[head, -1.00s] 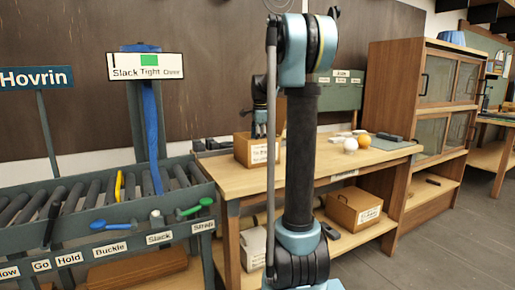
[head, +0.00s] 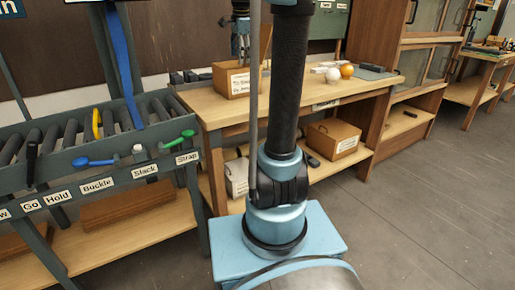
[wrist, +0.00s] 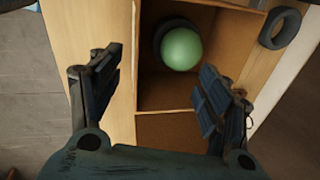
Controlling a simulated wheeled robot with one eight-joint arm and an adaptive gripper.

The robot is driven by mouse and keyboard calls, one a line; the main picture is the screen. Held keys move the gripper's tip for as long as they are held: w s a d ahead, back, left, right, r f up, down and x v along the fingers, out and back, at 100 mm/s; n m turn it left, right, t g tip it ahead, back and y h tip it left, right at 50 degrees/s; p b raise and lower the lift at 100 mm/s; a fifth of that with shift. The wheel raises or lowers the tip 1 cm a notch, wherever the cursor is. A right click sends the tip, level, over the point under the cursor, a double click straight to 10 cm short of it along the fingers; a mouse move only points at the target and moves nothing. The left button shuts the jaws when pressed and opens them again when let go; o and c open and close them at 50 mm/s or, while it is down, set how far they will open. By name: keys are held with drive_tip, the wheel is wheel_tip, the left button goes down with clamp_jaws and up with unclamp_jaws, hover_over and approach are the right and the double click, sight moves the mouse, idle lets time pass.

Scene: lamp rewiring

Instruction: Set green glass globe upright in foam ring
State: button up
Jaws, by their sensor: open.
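The green glass globe (wrist: 181,48) lies inside an open wooden box, seen from above in the wrist view. A dark curved shape shows behind its left side; I cannot tell what it is. A dark ring (wrist: 267,36), perhaps the foam ring, lies outside the box to the upper right. My gripper (wrist: 160,66) is open and empty, its fingers spread on either side of the box opening with the globe between and beyond them. In the head view my gripper (head: 240,45) is above the box; the globe is hidden there.
The labelled wooden box (head: 228,84) stands on the wooden bench (head: 290,98). A white ball (head: 333,75) and an orange ball (head: 347,70) sit farther right on it. A roller rack with coloured levers (head: 100,150) stands left. Open floor (head: 430,210) lies to the right.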

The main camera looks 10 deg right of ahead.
drive_tip(key=s+f+n, duration=0.8)
drive_tip(key=s+f, duration=0.6)
drive_tip(key=s, duration=0.4)
drive_tip(key=s+f+n, duration=0.8)
drive_tip(key=s+f, duration=0.6)
drive_tip(key=s, duration=0.5)
drive_tip(key=shift+s+a+f, duration=0.15)
drive_tip(key=shift+a+f, duration=0.05)
drive_tip(key=shift+a, duration=0.1)
